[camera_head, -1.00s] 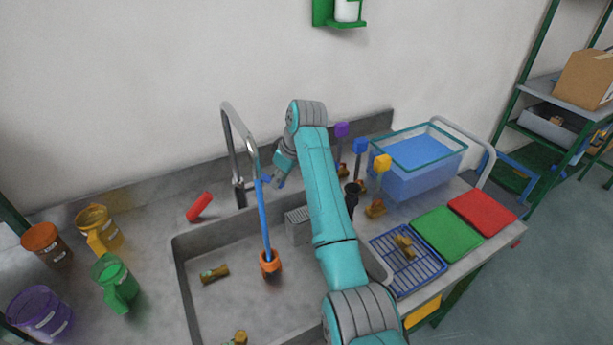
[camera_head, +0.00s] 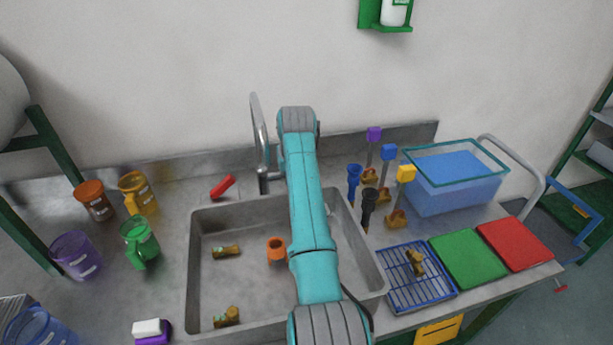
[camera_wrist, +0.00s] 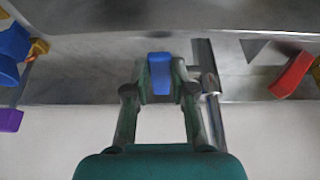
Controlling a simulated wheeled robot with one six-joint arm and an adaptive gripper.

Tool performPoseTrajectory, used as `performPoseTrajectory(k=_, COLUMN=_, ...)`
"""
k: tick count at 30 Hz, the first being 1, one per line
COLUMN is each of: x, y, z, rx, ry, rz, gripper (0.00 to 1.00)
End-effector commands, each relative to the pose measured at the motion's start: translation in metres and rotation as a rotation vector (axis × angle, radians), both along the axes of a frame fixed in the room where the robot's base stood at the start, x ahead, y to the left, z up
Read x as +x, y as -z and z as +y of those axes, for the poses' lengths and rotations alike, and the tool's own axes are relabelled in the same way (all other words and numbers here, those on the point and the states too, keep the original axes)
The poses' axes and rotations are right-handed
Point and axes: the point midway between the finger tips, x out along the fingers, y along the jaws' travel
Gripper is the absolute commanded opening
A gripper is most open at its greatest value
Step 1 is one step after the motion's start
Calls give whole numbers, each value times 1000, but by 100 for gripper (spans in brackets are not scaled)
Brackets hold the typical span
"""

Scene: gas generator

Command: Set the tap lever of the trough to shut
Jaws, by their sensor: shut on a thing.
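The trough (camera_head: 196,285) is a grey sink with a metal tap (camera_head: 260,135) at its back edge. In the wrist view, a blue lever (camera_wrist: 159,74) sits beside the tap's metal pipe (camera_wrist: 207,90). My gripper (camera_wrist: 160,66) is shut on the blue lever, one finger on each side of it. In the head view my arm hides the gripper and the lever. No blue stream shows between the tap's spout and the orange cup (camera_head: 277,250) in the trough.
A red piece (camera_head: 222,187) lies left of the tap. Purple, blue and yellow-topped posts (camera_head: 405,175) and a water tank (camera_head: 455,180) stand right of the trough. Coloured mugs (camera_head: 140,240) stand on the left. Brass fittings (camera_head: 227,252) lie in the trough.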

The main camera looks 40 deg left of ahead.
Motion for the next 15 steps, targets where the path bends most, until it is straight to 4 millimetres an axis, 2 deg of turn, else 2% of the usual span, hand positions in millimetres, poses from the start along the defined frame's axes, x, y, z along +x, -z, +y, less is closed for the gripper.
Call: performPoseTrajectory(k=15, x=-4, y=1, z=4, rx=-2, ry=40, rz=1, gripper=0)
